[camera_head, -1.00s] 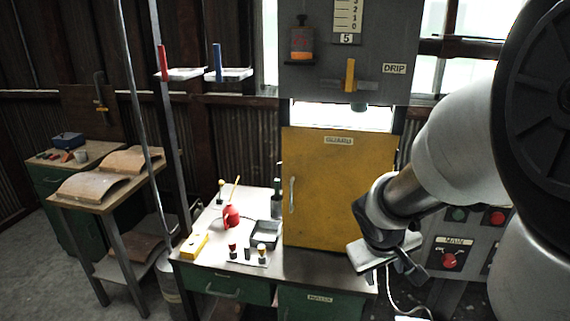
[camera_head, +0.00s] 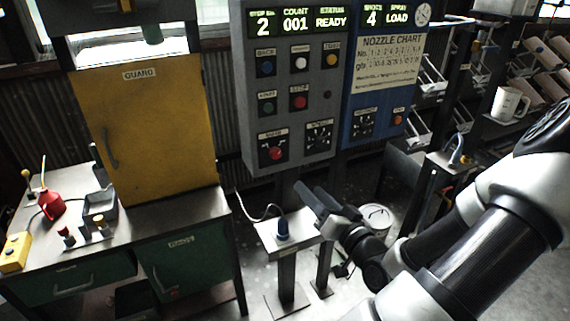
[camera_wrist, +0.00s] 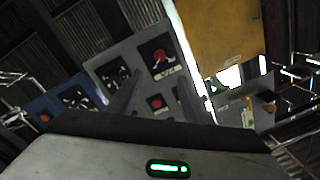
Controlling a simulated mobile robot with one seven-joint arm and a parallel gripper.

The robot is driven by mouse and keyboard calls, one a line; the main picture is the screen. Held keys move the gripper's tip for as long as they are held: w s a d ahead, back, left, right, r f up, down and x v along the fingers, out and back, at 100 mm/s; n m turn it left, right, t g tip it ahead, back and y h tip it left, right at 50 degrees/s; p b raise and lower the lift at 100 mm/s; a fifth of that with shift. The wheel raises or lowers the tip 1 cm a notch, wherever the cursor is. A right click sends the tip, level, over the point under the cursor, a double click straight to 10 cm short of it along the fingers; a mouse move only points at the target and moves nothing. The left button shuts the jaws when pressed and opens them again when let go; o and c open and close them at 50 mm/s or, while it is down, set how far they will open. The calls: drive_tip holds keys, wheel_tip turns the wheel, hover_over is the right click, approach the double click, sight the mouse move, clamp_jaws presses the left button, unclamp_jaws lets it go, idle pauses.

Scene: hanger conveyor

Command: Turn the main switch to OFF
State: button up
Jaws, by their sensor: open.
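The main switch (camera_head: 276,153) is a red rotary knob on a black square plate, low at the left of the grey control panel (camera_head: 246,110). Its label and pointer are too small to read surely. My gripper (camera_head: 307,191) is in front of and below the panel, apart from the switch, with open, empty jaws. In the wrist view the panel appears upside down. The red knob (camera_wrist: 159,58) shows beyond the dark fingers (camera_wrist: 156,86), toward the upper middle.
A black dial (camera_head: 319,135) sits right of the switch, with a red button (camera_head: 299,102) above. A blue panel (camera_head: 350,125) adjoins. The yellow guard door (camera_head: 165,120) stands left. A small pedestal (camera_head: 285,243) with a blue-topped item is below the panel.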

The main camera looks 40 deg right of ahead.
sight(277, 155)
drive_tip(key=w+d, duration=0.1)
drive_tip(key=w, duration=0.4)
drive_tip(key=w+d, duration=0.1)
drive_tip(key=w, duration=0.5)
drive_tip(key=w+d, duration=0.1)
drive_tip(key=w, duration=0.5)
drive_tip(key=shift+w, duration=0.1)
drive_tip(key=c, duration=1.1)
drive_tip(key=shift+o, duration=0.2)
